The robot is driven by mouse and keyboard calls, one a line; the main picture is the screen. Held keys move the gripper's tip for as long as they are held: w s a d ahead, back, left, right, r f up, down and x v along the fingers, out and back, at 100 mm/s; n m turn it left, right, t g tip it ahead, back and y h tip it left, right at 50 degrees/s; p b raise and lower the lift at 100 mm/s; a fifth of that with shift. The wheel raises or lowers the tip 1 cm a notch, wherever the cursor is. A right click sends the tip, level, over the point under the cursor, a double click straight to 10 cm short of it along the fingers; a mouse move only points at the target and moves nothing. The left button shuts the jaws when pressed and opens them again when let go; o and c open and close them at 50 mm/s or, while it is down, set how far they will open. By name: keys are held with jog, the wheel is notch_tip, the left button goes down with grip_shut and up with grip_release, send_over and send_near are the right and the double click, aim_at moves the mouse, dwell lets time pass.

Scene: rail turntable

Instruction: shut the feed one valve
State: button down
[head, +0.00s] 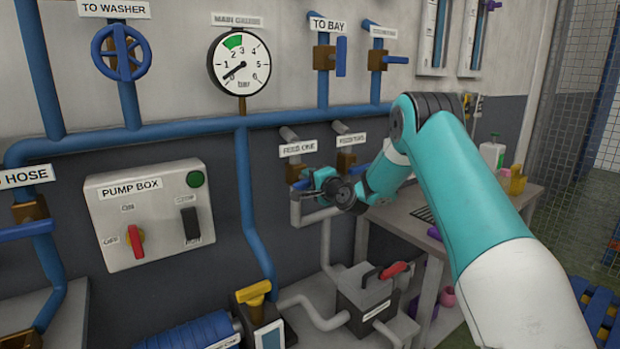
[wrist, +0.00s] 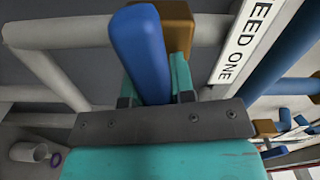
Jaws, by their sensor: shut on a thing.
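The feed one valve has a brown body (head: 295,173) under its white FEED ONE label (head: 298,148) in the head view. My gripper (head: 316,180) is at this valve, and the blue lever (head: 301,185) is mostly hidden behind it. In the wrist view the blue lever (wrist: 140,50) stands between the fingers of my gripper (wrist: 154,90), which are shut on it. The brown body (wrist: 178,28) is just behind the lever, with the label (wrist: 240,45) to its right. The lever's exact angle to its pipe is hard to tell.
The feed two valve (head: 345,161) is close on the right, partly behind my arm. A pump box (head: 150,215) with a red knob is to the left, below a gauge (head: 239,65). A grey box with a red lever (head: 393,270) stands below. A bench (head: 400,222) is at right.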

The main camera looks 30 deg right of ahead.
jog(key=shift+f+m, duration=0.15)
jog(key=shift+m, duration=0.85)
jog(key=c, duration=1)
grip_release()
jog(key=shift+o, duration=0.2)
jog(key=s+b, duration=0.7)
jog(key=s, duration=1)
jog(key=shift+s+d, duration=0.25)
jog(key=shift+d, duration=0.05)
